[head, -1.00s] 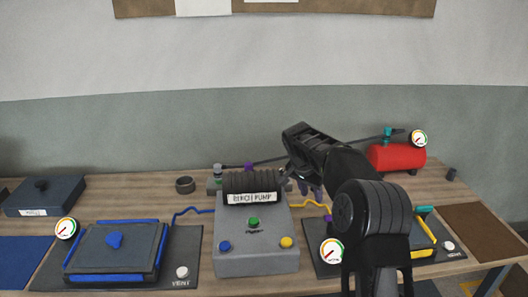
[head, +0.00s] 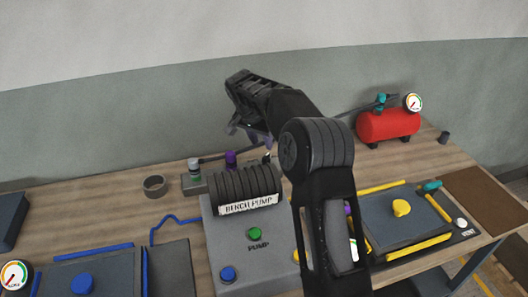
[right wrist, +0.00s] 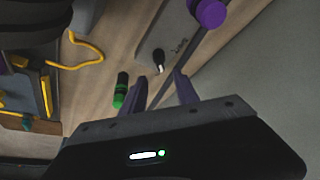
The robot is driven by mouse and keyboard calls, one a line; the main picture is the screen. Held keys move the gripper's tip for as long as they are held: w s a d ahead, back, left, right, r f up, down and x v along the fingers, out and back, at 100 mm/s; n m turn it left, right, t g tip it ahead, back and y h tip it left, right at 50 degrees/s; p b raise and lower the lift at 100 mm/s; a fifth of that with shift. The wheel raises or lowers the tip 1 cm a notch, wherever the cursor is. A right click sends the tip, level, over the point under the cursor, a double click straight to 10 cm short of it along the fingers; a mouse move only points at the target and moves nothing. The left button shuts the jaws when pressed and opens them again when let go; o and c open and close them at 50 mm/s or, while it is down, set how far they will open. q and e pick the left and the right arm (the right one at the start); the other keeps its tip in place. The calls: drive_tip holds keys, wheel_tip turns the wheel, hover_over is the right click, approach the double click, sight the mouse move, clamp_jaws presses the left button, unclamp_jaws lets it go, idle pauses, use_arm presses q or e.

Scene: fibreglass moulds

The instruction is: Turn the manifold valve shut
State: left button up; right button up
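In the right wrist view the grey manifold block (right wrist: 180,30) carries a black knob (right wrist: 158,58) with a white pointer mark and a larger purple knob (right wrist: 209,13). My right gripper (right wrist: 162,88) is open and empty. Its two fingers point at the black knob, which lies just beyond the fingertips, apart from them. In the head view the right gripper (head: 248,138) hangs behind the bench pump, above the manifold. The manifold's left end (head: 193,185) and purple knob (head: 231,158) show there; the pump and my arm hide much of the rest. My left gripper is out of view.
The bench pump (head: 250,245) stands in front of the manifold. A green and black cylinder (right wrist: 121,90) sits close to the left finger. A red tank (head: 388,126) and a mould with yellow bars (head: 375,222) are at right. A dark ring (head: 154,186) lies at left.

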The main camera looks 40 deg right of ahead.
sight(266, 155)
drive_tip(key=shift+p+x, duration=1.1)
drive_tip(key=shift+x, duration=2.9)
drive_tip(key=shift+c, duration=0.2)
clamp_jaws()
